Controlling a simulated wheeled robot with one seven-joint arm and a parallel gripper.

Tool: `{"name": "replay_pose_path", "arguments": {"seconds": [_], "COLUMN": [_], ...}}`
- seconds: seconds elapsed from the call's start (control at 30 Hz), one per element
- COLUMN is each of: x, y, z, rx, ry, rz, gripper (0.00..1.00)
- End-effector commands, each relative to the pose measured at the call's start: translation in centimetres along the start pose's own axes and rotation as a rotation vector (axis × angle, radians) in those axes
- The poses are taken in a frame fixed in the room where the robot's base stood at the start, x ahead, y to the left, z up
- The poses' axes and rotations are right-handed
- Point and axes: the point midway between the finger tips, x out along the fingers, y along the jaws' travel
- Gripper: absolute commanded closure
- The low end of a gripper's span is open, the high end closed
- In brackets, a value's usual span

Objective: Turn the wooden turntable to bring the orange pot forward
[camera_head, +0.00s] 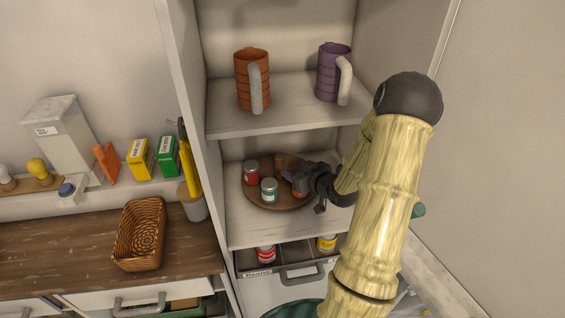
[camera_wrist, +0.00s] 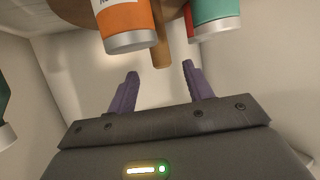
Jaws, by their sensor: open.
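The round wooden turntable (camera_head: 254,198) sits on the middle shelf; its edge (camera_wrist: 85,10) also shows in the wrist view, which looks upside down. A red pot (camera_head: 251,172) and a teal pot (camera_head: 269,190) stand on it. The orange pot (camera_wrist: 127,28) is close up in the wrist view, with the teal pot (camera_wrist: 217,14) across from it. A wooden peg (camera_wrist: 161,48) shows between them, in line with the gap between my fingers. My gripper (camera_wrist: 163,78) is open, with nothing visible between its purple fingers. In the head view, my gripper (camera_head: 288,179) is at the turntable's right side and hides much there.
The upper shelf (camera_head: 270,116) above holds an orange mug (camera_head: 243,80) and a purple mug (camera_head: 328,72). Below, an open drawer (camera_head: 292,272) holds cans. The cabinet's left side wall (camera_head: 190,90) bounds the shelf. A wicker basket (camera_head: 139,235) stands on the counter at left.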

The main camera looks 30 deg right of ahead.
Motion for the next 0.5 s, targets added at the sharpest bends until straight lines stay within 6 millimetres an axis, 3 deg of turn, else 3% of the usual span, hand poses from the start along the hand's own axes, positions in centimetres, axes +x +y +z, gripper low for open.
{"name": "replay_pose_path", "arguments": {"seconds": [0.3, 0.5], "x": [5.5, 7.6], "y": [-0.1, 0.0], "z": [-0.2, -0.1], "rx": [0.001, 0.0], "ry": [0.001, 0.0], "rz": [-0.002, -0.001], "gripper": [0.49, 0.49]}}
